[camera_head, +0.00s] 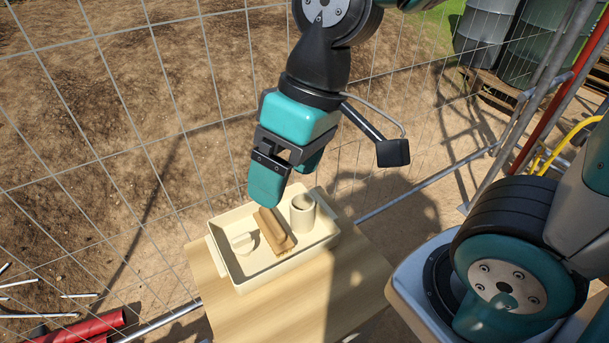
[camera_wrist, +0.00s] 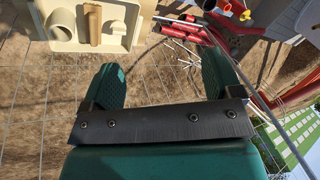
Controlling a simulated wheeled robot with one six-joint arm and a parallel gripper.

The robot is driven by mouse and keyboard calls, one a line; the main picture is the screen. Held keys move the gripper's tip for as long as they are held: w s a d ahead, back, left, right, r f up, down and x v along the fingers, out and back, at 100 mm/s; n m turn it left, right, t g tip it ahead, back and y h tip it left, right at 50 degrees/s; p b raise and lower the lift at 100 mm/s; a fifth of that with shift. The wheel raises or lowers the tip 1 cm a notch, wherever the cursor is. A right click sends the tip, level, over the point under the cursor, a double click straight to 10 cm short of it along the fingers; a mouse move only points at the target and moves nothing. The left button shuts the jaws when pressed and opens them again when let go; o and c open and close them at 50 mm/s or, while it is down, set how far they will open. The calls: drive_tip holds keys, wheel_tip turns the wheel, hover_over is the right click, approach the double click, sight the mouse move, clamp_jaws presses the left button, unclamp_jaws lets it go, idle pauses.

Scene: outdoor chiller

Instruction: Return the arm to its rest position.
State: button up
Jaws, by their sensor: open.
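My gripper (camera_head: 285,180) is open and empty, with teal fingers. In the head view it hangs above the far side of a cream tray (camera_head: 243,281) and looks apart from it. In the wrist view my gripper (camera_wrist: 165,85) shows its two fingers spread over bare dirt, with the tray (camera_wrist: 62,46) at the upper left. My arm reaches down from the top of the head view. The tray holds a brown block-like piece (camera_head: 270,229), a cream cup (camera_head: 303,211) and a small white object (camera_head: 242,243).
The tray stands on a light wooden table (camera_head: 290,315). A wire mesh fence (camera_head: 110,150) runs close behind the table and my arm. Red cylinders (camera_head: 85,328) lie at the lower left. Scaffold poles (camera_head: 545,85) and grey drums (camera_head: 483,35) are at the upper right.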

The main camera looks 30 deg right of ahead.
drive_tip(key=shift+n, duration=0.5)
drive_tip(key=s, duration=0.2)
drive_tip(key=s+r, duration=0.1)
drive_tip(key=shift+s+d+r, duration=0.1)
drive_tip(key=shift+s+r, duration=0.05)
drive_tip(key=shift+s, duration=0.25)
idle(0.3)
